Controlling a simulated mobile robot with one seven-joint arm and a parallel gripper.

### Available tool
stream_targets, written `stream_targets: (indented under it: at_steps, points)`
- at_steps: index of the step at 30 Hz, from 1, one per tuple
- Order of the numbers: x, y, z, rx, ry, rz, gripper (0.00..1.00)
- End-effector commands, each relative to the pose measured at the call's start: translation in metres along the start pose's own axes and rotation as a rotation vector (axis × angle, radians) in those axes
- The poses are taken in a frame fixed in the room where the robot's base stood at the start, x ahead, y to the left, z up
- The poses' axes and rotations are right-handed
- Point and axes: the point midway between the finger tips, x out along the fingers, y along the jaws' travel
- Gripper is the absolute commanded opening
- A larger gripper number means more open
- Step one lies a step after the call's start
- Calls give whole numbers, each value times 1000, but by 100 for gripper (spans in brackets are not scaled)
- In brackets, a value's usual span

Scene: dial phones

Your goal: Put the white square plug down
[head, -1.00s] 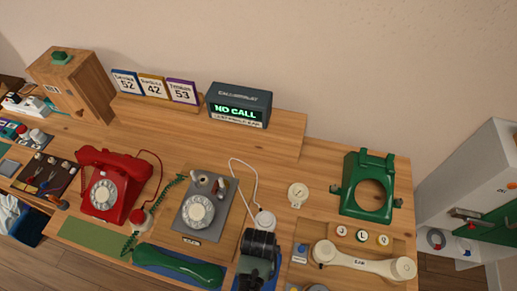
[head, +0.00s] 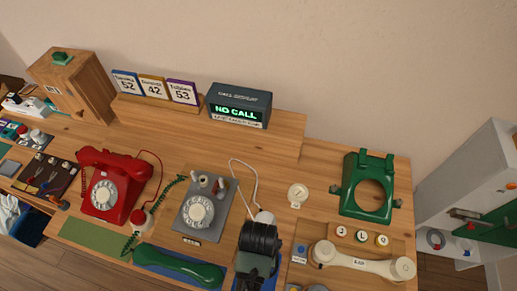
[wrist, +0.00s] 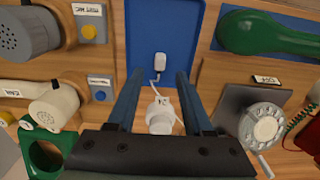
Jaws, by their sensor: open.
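The white square plug (wrist: 165,53) lies on the blue tray (wrist: 178,18) in the wrist view, just beyond my fingertips and apart from them. A white cord runs from it toward a round white piece (wrist: 160,117), which shows between my fingers. My gripper (wrist: 158,76) is open and holds nothing. In the head view my gripper (head: 257,268) is above the front of the table and hides the plug.
A grey dial unit (head: 203,207) and a green handset (head: 178,267) stand left of my gripper. A cream handset (head: 362,262) lies to the right, with a green phone shell (head: 367,187) behind it.

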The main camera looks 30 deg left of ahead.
Motion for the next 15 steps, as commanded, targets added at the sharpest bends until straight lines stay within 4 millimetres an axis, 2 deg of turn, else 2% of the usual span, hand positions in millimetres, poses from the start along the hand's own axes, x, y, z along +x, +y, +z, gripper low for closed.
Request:
stream_targets:
  at_steps: [1, 6, 10, 15]
  points:
    - [-13, 0, -1, 0, 5, 0, 51]
    - [-47, 0, -1, 0, 4, 0, 51]
    - [-64, 0, -1, 0, 2, 0, 51]
    - [-74, 0, 0, 0, 0, 0, 51]
